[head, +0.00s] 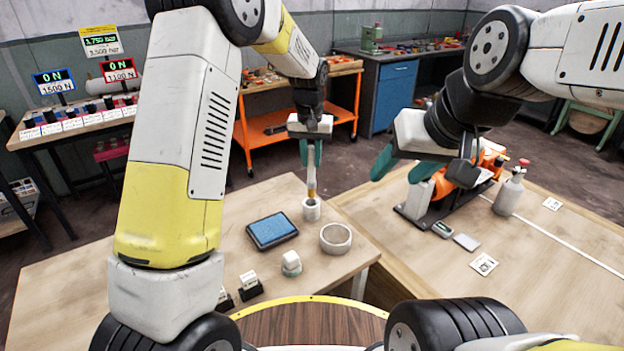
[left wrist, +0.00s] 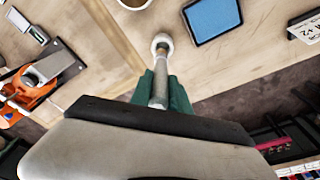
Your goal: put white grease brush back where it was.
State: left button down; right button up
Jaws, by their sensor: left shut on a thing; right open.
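My left gripper (head: 311,155) is shut on the upper part of the grease brush (head: 311,187), which hangs upright with an orange-brown lower part. Its pale shaft also shows between the green fingers in the left wrist view (left wrist: 159,88). A small white cup (head: 311,212) stands on the wooden table right under the brush; it also shows in the left wrist view (left wrist: 162,41). The brush's lower end meets the cup's mouth; how deep it sits is hidden. My right gripper (head: 400,165) is open and empty, above the right-hand table near the orange device.
A blue pad (head: 272,231), a pale ring (head: 336,238) and a small white piece (head: 291,262) lie near the cup. On the right table are an orange device (head: 455,182), a grey bottle (head: 509,191) and flat cards. The left table's far left is clear.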

aim_at(311, 182)
pick_arm(q)
jog(key=shift+f, duration=3.6)
jog(key=c, duration=1.2)
grip_release()
jog(key=shift+c, duration=0.2)
